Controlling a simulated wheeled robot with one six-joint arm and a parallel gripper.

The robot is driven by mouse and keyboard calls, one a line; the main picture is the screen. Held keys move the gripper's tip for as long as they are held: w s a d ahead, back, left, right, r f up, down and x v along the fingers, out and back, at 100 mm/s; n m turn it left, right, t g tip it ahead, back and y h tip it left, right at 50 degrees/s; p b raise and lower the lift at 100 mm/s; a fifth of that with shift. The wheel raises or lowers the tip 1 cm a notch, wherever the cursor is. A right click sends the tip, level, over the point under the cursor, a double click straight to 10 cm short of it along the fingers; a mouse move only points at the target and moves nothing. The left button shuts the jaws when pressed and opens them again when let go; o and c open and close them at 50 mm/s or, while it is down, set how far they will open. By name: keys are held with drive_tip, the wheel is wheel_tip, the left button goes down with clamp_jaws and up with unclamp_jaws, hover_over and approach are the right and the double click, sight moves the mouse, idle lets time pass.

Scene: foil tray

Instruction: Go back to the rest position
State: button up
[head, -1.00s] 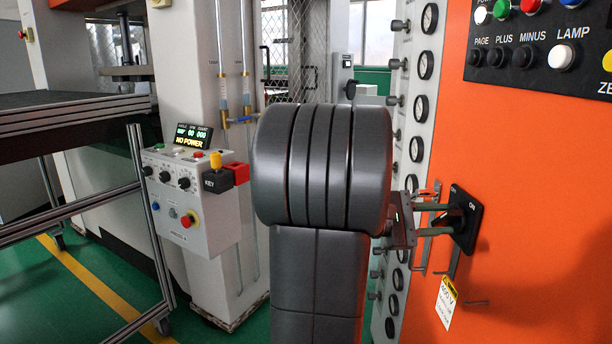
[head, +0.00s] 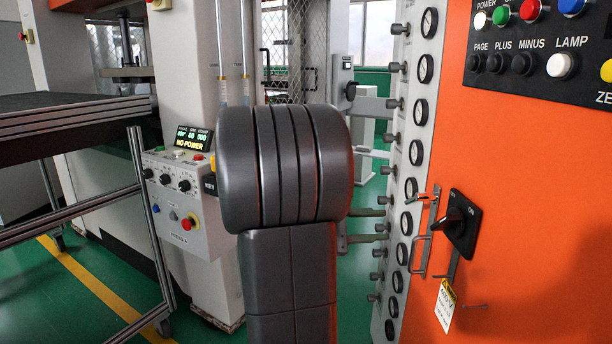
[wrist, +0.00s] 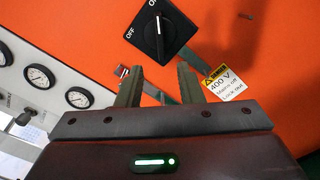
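My gripper (wrist: 158,72) is open and empty, its two fingers apart in the wrist view.
A metal hasp (head: 427,237) and a 400 V warning tag (head: 445,305) are beside the switch. A control box (head: 187,195) reading NO POWER and a cart (head: 70,115) are on the left.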

sight(438, 224)
drive_tip(key=d+b, duration=0.1)
drive_tip(key=d, duration=1.2)
drive_tip(key=shift+w+d, duration=0.1)
drive_tip(key=shift+d, duration=0.1)
drive_tip(key=shift+d+r+p, duration=0.1)
drive_tip(key=shift+r+p, duration=0.1)
drive_tip(key=shift+p, duration=0.35)
drive_tip(key=n+p, duration=0.4)
drive_tip(key=p, duration=0.1)
drive_tip(key=n+p, duration=0.4)
drive_tip(key=p, duration=0.2)
drive_tip(key=shift+f+n+p, duration=0.1)
drive_tip(key=shift+n+p, duration=0.7)
drive_tip(key=shift+p, duration=0.1)
drive_tip(key=shift+f, duration=0.15)
